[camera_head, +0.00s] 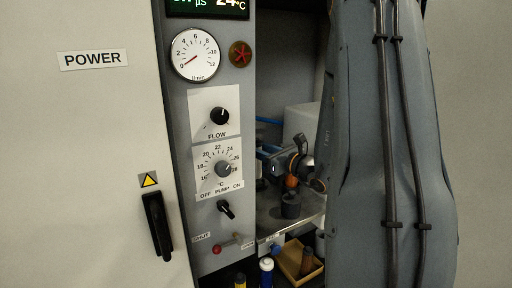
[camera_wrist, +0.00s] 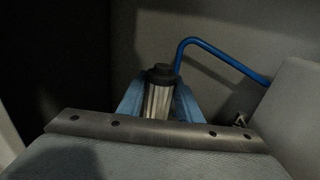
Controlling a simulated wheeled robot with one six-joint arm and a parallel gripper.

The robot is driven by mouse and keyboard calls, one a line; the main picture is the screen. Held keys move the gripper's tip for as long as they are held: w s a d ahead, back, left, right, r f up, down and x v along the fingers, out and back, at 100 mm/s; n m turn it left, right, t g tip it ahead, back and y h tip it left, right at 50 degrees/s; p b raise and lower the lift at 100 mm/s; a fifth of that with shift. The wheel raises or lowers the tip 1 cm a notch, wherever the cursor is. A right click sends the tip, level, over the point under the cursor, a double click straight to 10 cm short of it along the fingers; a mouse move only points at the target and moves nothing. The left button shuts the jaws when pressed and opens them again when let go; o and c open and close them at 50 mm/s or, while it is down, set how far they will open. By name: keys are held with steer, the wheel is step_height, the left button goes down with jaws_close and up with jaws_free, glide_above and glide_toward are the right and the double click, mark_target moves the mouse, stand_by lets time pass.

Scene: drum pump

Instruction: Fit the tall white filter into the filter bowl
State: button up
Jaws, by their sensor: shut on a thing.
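My gripper (camera_wrist: 159,103) is shut on a pale, pleated filter (camera_wrist: 158,101) with a black end cap (camera_wrist: 160,73). Its blue fingers stand on both sides of the filter. The filter's lower part is hidden behind the gripper's metal edge. In the head view my gripper (camera_head: 268,154) is inside the open cabinet bay, above the shelf, and the filter is too small and dark to make out surely. A dark cup-like part (camera_head: 291,205) stands on the shelf below my wrist. I cannot tell whether it is the filter bowl.
A blue pipe (camera_wrist: 222,55) bends behind the filter. A pale box (camera_head: 302,120) stands in the bay. The control panel (camera_head: 205,140) borders the bay on the left. My arm hides the right side.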

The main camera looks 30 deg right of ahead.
mark_target(260, 178)
steer(key=shift+f+b, duration=3.3)
steer(key=shift+f, duration=1.9)
steer(key=o, duration=1.1)
steer(key=shift+o, duration=0.2)
steer(key=p+v, duration=0.2)
steer(key=v, duration=0.5)
steer(key=shift+s+d+r, duration=0.1)
steer(key=shift+s+d, duration=0.05)
steer(key=shift+s, duration=0.25)
steer(key=shift+s, duration=0.1)
